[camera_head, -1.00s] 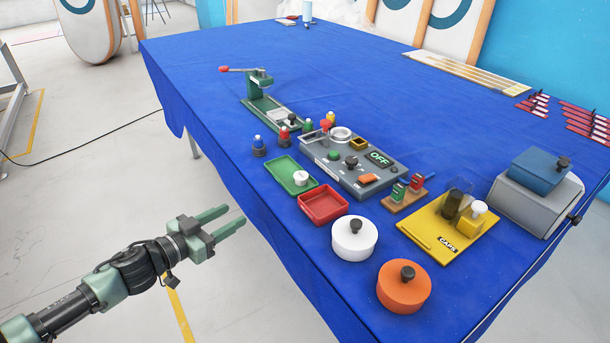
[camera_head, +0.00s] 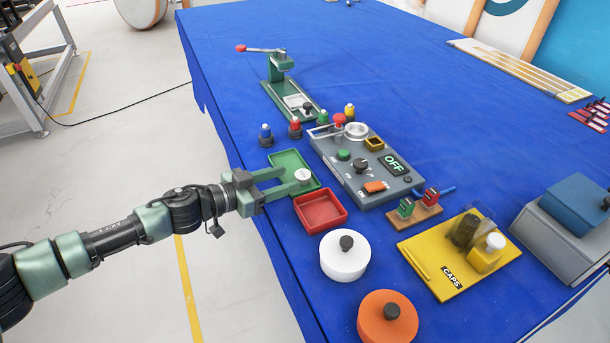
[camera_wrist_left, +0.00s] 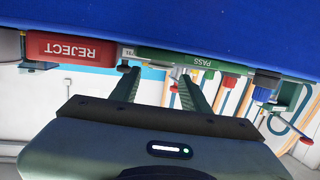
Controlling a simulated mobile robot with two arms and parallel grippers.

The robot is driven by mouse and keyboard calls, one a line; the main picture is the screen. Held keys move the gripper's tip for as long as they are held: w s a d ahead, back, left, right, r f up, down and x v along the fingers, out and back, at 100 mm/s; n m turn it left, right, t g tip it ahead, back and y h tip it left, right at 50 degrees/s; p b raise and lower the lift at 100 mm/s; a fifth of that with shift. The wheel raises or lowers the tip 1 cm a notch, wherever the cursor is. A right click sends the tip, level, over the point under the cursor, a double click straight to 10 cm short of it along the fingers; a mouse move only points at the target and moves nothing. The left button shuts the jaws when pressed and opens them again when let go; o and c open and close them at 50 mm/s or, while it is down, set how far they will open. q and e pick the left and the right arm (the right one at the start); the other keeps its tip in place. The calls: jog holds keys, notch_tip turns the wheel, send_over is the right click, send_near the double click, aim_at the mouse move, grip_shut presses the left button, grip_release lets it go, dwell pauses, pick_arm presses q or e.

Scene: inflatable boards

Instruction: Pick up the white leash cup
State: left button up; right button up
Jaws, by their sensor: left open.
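The small white cup (camera_head: 303,174), which I take as the white leash cup, stands in the green tray (camera_head: 284,160) near its front right corner. My left gripper (camera_head: 297,178) reaches in from the left over the tray's near edge, jaws open. Its fingertips appear close to the cup; I cannot tell whether they touch it. In the left wrist view the open fingers (camera_wrist_left: 158,80) point toward the green tray's wall marked PASS (camera_wrist_left: 195,62), and the cup is not clearly seen. My right gripper is not in view.
A red tray (camera_head: 320,210) adjoins the green one; its wall reads REJECT in the wrist view (camera_wrist_left: 75,49). A grey device (camera_head: 365,165) stands behind. White (camera_head: 344,256) and orange (camera_head: 388,320) lidded pots stand nearer.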

aim_at(301, 175)
pick_arm(q)
jog(key=x, duration=0.5)
jog(key=shift+a+f, duration=0.1)
jog(key=shift+f, duration=0.05)
grip_shut()
